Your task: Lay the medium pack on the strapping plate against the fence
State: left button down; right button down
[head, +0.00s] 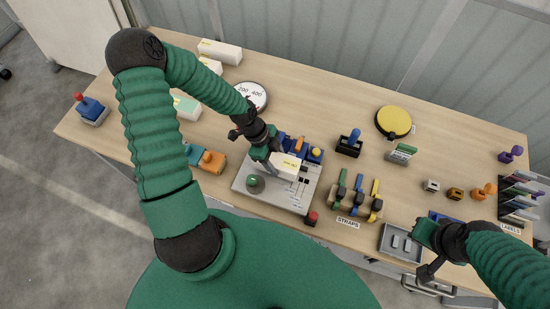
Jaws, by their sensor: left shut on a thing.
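The grey strapping plate (300,203) lies near the table's front edge. A white pack with a yellow label (287,167), apparently the medium pack, is at the plate's upper part, beside blue and orange parts (299,146) along the back. My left gripper (272,164) comes down from the upper left and is shut on this pack; its fingertips are partly hidden. I cannot tell whether the pack touches the plate or the fence. My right gripper (428,252) is at the lower right by a grey tray (390,243); its jaws are unclear.
White boxes (220,52), a round dial (252,96) and a yellow disc (394,121) stand further back. The back middle is clear.

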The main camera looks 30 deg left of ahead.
pick_arm(q)
jog(key=shift+d+r, duration=0.15)
jog(key=shift+d, duration=0.15)
jog(key=shift+s+a, duration=0.1)
jog(key=shift+a, duration=0.3)
jog(key=shift+a+p, duration=0.25)
jog(key=shift+p, duration=0.05)
pick_arm(e)
jog(key=shift+r, duration=0.35)
pick_arm(q)
jog(key=shift+d, duration=0.35)
pick_arm(e)
jog(key=shift+d, duration=0.35)
pick_arm(q)
jog(key=shift+d, duration=0.1)
pick_arm(e)
jog(key=shift+r, duration=0.2)
pick_arm(q)
jog(key=shift+a, duration=0.2)
pick_arm(e)
jog(key=shift+a, duration=0.25)
pick_arm(q)
jog(key=shift+d+p, duration=0.35)
jog(key=shift+p, duration=0.05)
pick_arm(e)
jog(key=shift+d+r, duration=0.15)
